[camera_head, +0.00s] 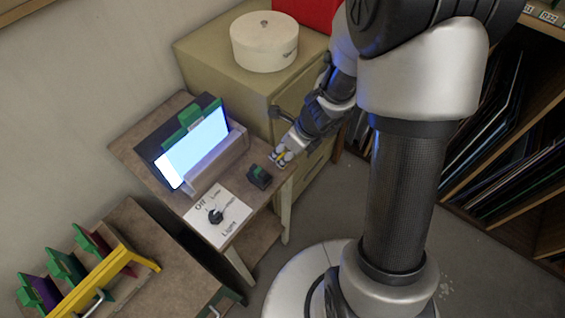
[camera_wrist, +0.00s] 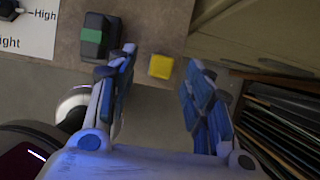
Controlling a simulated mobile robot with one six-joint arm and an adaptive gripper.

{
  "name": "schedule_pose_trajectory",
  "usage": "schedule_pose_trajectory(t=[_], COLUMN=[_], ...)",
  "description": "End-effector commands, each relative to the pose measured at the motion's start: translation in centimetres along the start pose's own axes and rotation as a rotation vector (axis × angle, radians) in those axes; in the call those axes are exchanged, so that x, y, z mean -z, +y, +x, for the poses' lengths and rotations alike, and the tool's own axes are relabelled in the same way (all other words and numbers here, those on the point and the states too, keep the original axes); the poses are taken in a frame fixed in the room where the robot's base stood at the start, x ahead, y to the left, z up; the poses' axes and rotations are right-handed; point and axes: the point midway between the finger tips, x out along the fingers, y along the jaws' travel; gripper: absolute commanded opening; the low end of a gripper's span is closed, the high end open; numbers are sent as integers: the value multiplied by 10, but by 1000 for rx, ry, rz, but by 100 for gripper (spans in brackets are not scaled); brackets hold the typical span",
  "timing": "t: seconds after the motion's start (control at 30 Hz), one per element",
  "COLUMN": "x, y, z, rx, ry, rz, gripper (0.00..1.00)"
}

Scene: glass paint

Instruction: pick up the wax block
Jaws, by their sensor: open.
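The wax block, which I take to be the small yellow block (camera_wrist: 161,66), sits near the edge of the wooden table (camera_wrist: 150,20). In the wrist view it lies between and beyond the fingertips of my gripper (camera_wrist: 160,58), closer to the right finger in no clear way. My gripper is open, with nothing held between its fingers. In the head view my gripper (camera_head: 281,157) is at the table's right edge, and the yellow there is small and partly hidden by the fingers.
A black block with a green band (camera_wrist: 94,37) stands just left of my left finger; it also shows in the head view (camera_head: 259,177). A light switch panel (camera_head: 218,215) and a glowing screen (camera_head: 195,150) share the table. A cabinet (camera_head: 240,85) stands behind.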

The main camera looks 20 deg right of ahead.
Motion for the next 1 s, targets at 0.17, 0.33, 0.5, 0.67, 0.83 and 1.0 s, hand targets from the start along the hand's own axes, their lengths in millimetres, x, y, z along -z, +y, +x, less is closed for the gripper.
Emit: schedule_pose_trajectory(t=[0.17,0.33,0.5,0.67,0.83,1.0], x=[3,6,5,4,4,4], y=[-1,-3,-3,-4,-3,-3], z=[14,40,53,51,51,51], rx=[-1,-1,0,1,0,0], ry=[1,1,0,0,0,0], rz=[-1,-2,-1,-1,-1,-1], gripper=[47,47,47,47,37,25])
